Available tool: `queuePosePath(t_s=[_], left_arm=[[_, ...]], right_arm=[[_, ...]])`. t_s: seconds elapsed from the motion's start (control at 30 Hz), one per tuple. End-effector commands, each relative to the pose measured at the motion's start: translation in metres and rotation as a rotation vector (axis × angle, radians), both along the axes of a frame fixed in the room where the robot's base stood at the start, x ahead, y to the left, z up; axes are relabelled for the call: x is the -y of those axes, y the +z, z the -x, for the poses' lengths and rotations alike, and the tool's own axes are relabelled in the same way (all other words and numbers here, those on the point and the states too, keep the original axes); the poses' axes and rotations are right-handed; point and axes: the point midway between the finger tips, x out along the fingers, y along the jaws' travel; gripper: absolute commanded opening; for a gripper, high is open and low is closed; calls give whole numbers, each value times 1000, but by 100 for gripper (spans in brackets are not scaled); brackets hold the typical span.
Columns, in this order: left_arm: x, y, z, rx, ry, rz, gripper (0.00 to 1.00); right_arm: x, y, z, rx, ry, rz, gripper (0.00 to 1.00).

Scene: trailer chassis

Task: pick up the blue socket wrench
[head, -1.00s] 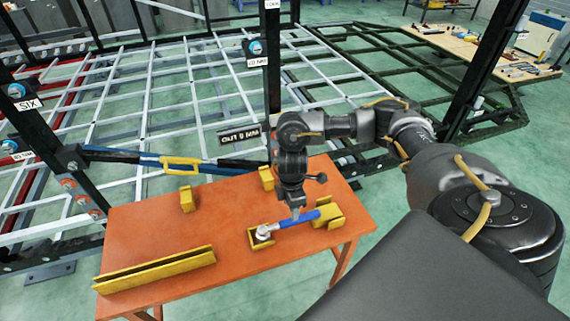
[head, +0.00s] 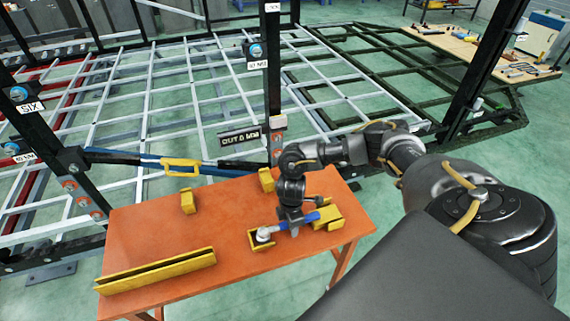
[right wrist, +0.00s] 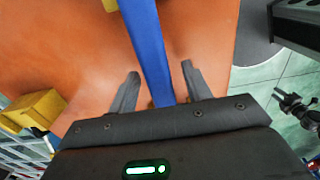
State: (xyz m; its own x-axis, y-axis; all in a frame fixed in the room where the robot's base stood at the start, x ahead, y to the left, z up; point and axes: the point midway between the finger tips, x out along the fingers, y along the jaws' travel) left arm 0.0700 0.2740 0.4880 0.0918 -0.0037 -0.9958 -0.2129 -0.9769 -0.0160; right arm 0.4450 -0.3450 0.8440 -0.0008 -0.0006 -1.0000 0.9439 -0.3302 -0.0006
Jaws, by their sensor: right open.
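The blue socket wrench (head: 303,220) lies across yellow holders on the orange table, its grey socket head at the left holder and its blue handle toward the right one. My right gripper (head: 294,232) is over the handle, pointing down. In the right wrist view the blue handle of the wrench (right wrist: 148,50) runs between the two open fingers of my right gripper (right wrist: 160,82), with a gap on each side. My left gripper is not in view.
The orange table (head: 150,235) also bears a long yellow holder (head: 158,271) at front left and small yellow blocks (head: 187,201) toward the back. Dark posts and the trailer frame (head: 190,100) stand behind the table. The table's middle left is clear.

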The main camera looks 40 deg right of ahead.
Motion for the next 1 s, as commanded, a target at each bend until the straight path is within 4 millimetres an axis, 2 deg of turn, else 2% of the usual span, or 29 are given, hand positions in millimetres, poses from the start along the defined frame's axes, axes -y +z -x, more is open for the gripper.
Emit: queuePosePath(t_s=[0.1,0.47,0.83,1.0], left_arm=[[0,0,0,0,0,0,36],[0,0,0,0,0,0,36],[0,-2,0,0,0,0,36],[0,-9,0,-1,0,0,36]], right_arm=[[0,0,0,0,0,0,46],[0,0,0,0,0,0,0],[0,4,-1,3,1,-1,0],[-1,20,-2,5,3,-2,0]])
